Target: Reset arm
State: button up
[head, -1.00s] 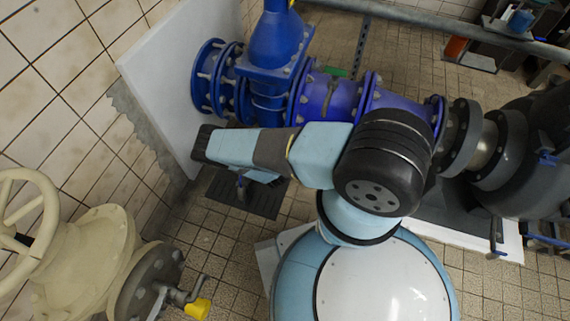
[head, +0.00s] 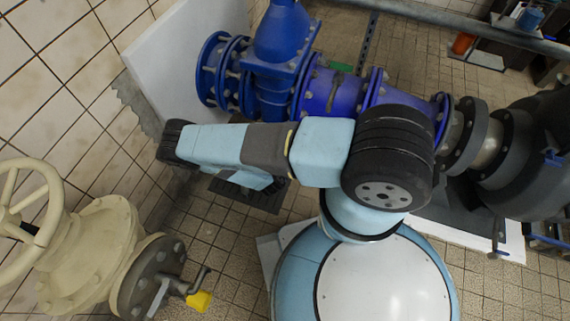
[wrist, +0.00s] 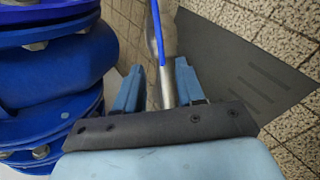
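My arm (head: 320,152), light blue with black joints, reaches left from the round base across the front of the blue pipe in the head view. My gripper (wrist: 158,88) shows in the wrist view with two blue fingers apart. A thin rod (wrist: 162,60), part blue and part silver, runs through the gap between the fingers in the picture. I cannot tell its depth, but I see clear space beside it and no grip on it. In the head view the fingers cannot be made out; they seem hidden by the arm.
The blue flanged pipe and valve (head: 275,75) lie close behind the arm and fill the wrist view's left side (wrist: 50,75). A cream valve with a handwheel (head: 90,245) stands lower left, with a yellow-tipped lever (head: 200,300). A dark floor plate (wrist: 235,65) lies below.

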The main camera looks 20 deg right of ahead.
jog(key=shift+s+a+r, duration=0.15)
jog(key=shift+s+r, duration=0.15)
dwell(0.5)
